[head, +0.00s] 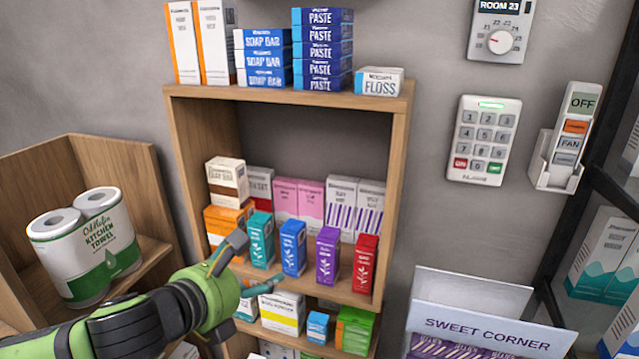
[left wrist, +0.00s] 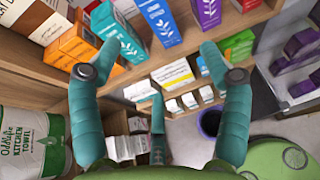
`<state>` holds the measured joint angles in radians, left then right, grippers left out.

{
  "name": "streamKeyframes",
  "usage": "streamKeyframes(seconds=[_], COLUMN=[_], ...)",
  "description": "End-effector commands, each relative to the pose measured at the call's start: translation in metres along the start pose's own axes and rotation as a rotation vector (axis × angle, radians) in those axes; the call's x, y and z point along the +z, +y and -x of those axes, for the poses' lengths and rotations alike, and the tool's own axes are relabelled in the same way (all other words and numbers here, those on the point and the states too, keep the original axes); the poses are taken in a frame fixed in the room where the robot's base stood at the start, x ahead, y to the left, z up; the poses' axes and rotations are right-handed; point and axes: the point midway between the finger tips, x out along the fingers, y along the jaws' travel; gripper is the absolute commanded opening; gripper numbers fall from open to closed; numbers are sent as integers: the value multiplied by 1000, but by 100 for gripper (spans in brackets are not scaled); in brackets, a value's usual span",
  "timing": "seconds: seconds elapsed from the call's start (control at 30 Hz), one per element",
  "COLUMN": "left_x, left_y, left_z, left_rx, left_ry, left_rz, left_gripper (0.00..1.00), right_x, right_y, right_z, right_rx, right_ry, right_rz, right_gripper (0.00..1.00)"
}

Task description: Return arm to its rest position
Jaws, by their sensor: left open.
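My left arm comes in from the lower left of the head view, green and black. Its left gripper (head: 250,266) is in front of the shelf unit, near the small teal box (head: 261,240) and the blue box (head: 292,248). In the left wrist view the teal fingers of the left gripper (left wrist: 160,62) are spread wide, with nothing held between them. Past the fingertips are an orange box (left wrist: 72,48), the teal box (left wrist: 118,35), the blue box (left wrist: 160,20) and a purple box (left wrist: 208,12). I cannot tell whether a finger touches the shelf. My right gripper is not in view.
The wooden shelf unit (head: 398,190) holds several rows of boxes. Kitchen towel rolls (head: 85,245) stand in a wooden shelf at left. A "SWEET CORNER" stand (head: 485,325) is at lower right. A keypad (head: 484,140) and a remote holder (head: 553,165) are on the wall.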

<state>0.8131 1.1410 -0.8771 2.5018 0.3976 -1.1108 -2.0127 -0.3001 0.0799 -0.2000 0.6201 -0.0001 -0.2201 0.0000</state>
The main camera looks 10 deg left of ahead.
Motion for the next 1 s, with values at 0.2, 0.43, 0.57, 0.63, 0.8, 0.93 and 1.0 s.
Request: streamKeyframes(seconds=[0.2, 0.43, 0.57, 0.63, 0.8, 0.93, 1.0], left_x=[-51, -131, -188, -218, -278, -316, -336], left_y=[-34, -50, -45, -41, -33, -30, -29], left_z=[-15, -17, -5, 5, 32, 56, 71], left_rx=[-25, 141, 356, 489, 791, 1012, 1134], left_ry=[88, 196, 212, 194, 102, -2, -71], left_rz=[521, 1397, 1890, 2108, 2479, 2673, 2757], left_gripper=[78, 78, 78, 78, 78, 78, 78], right_x=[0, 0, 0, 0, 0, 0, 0], right_y=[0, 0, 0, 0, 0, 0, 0], right_z=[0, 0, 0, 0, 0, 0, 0], right_rx=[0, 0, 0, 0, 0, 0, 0], right_ry=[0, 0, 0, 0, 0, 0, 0], right_rz=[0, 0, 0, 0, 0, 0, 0], right_gripper=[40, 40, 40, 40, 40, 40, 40])
